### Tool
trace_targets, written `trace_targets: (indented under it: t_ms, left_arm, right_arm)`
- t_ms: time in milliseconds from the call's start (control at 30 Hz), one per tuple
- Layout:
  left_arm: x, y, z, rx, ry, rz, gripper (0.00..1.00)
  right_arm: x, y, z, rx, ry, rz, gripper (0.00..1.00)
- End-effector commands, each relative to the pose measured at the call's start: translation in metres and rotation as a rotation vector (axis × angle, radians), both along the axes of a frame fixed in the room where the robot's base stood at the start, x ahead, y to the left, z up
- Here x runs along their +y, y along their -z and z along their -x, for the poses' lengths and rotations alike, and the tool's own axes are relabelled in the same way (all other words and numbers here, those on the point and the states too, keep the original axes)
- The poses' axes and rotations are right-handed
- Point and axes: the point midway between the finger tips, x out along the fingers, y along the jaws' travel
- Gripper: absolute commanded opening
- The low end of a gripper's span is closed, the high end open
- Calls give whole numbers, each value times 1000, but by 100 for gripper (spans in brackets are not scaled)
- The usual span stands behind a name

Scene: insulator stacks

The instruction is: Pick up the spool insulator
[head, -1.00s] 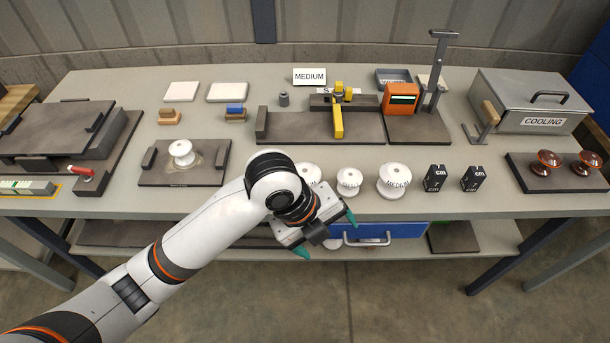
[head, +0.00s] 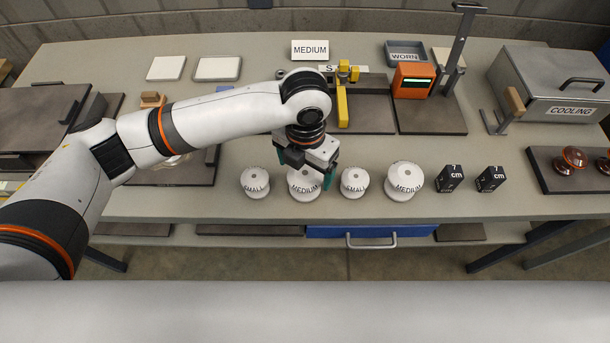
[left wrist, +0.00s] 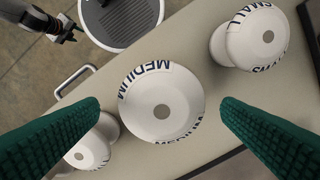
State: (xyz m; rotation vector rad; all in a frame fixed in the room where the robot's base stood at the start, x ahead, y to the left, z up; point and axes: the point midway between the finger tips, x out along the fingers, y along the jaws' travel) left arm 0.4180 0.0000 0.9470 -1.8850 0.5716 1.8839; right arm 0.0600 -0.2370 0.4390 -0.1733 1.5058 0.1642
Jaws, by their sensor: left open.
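Several white spool insulators stand upright in a row along the front of the table. From the left in the head view they are a small spool (head: 255,183), a medium spool (head: 304,191), another small spool (head: 354,182) and another medium spool (head: 403,182). My left gripper (head: 305,167) is open above the left medium spool, pointing down. In the left wrist view this medium spool (left wrist: 162,103) lies between the two green fingers, with gaps on both sides. Small spools show at upper right (left wrist: 250,40) and, partly hidden by a finger, at lower left (left wrist: 88,152).
Two black 7 cm blocks (head: 450,178) stand right of the row. Behind are a MEDIUM sign (head: 310,50), a yellow-jawed fixture (head: 342,105) and a grey COOLING box (head: 555,90). A blue drawer (head: 330,231) lies below the table edge. My right gripper (left wrist: 66,30) shows small in the left wrist view.

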Motion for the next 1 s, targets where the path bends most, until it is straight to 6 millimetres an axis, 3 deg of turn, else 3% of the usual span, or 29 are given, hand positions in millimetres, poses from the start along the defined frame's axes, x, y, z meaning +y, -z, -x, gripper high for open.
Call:
trace_targets:
  t_ms: [100,367,500,767,1000]
  left_arm:
    - [0,8,0,0,0,1,88]
    - [0,39,1,2,-2,0,88]
    - [0,56,0,-1,-1,1,88]
    - [0,61,0,-2,0,1,88]
    - [0,61,0,-2,0,1,52]
  right_arm:
    - [1,-2,-3,-5,0,-1,47]
    - [4,-16,-36,-55,0,-7,47]
    - [3,-16,-33,-51,1,-6,47]
    - [2,-15,-21,-33,2,-4,47]
    - [2,-15,-20,-31,2,-4,47]
